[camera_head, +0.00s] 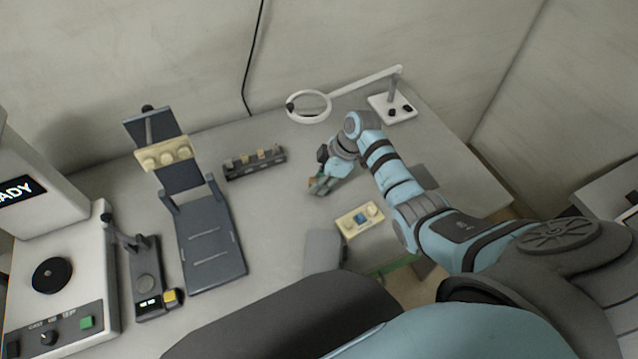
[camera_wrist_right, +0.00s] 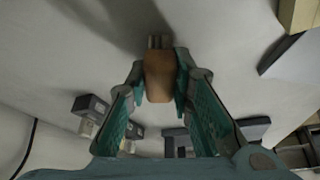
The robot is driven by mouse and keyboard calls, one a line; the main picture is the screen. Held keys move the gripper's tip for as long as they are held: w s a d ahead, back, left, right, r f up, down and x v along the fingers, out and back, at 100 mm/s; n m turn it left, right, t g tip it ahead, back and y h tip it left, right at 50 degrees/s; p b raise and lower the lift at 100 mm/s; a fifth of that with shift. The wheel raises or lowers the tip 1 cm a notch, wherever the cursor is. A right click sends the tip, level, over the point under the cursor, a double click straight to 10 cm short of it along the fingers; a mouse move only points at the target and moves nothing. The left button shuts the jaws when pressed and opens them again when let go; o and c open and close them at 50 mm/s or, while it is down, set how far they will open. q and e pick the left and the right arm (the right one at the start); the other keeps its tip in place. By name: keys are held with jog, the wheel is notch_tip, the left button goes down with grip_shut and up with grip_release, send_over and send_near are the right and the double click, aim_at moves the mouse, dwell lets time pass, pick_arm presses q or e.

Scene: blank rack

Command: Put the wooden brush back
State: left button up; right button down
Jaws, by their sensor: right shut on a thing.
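The wooden brush (camera_wrist_right: 158,78) is an orange-brown block with short grey bristles at one end. In the right wrist view it sits between the two teal fingers of my right gripper (camera_wrist_right: 160,70), which is shut on it. In the head view my right gripper (camera_head: 319,186) is low over the middle of the table, right of the dark rack; the brush is mostly hidden there. I cannot tell whether the brush touches the table. My left gripper is in neither view.
A dark rack (camera_head: 255,168) holds several small blocks. A cream block with a blue top part (camera_head: 360,220) lies in front of my right gripper. A magnifier lamp (camera_head: 309,107) stands behind it. A dark stand (camera_head: 212,250) and a white machine (camera_head: 60,270) are at left.

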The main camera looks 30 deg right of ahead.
jog(key=shift+f, duration=0.2)
jog(key=shift+f, duration=0.15)
jog(key=c, duration=1.4)
grip_release()
jog(key=shift+r, duration=0.35)
jog(key=p+v, duration=0.2)
jog(key=v, duration=0.9)
jog(key=shift+d+r, duration=0.25)
jog(key=shift+r, duration=0.1)
